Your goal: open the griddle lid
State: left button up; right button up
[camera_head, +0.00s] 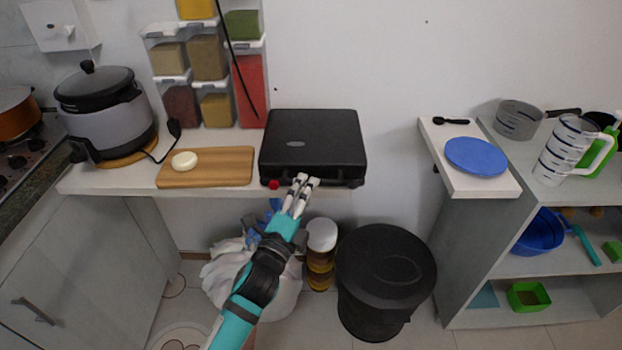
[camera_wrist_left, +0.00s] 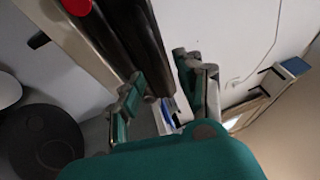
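The black griddle (camera_head: 313,140) stands on the narrow white counter against the wall, its lid shut, with a dark handle along its front and a red knob (camera_head: 273,184) at its front left. My left gripper (camera_head: 302,186) is at the griddle's front edge, close to the handle. In the left wrist view the left gripper (camera_wrist_left: 163,88) has its fingers apart, and the dark griddle (camera_wrist_left: 140,35) runs down close to the fingertips. I cannot tell whether they touch the handle. My right gripper is not in view.
A wooden board (camera_head: 215,170) with a pale round item lies left of the griddle, beside a rice cooker (camera_head: 105,115). Spice containers (camera_head: 208,60) are behind them. A black bin (camera_head: 385,270) stands below. A gap separates the counter from the right shelf with its blue plate (camera_head: 480,158).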

pick_arm(q)
jog(key=shift+x, duration=1.6)
grip_shut()
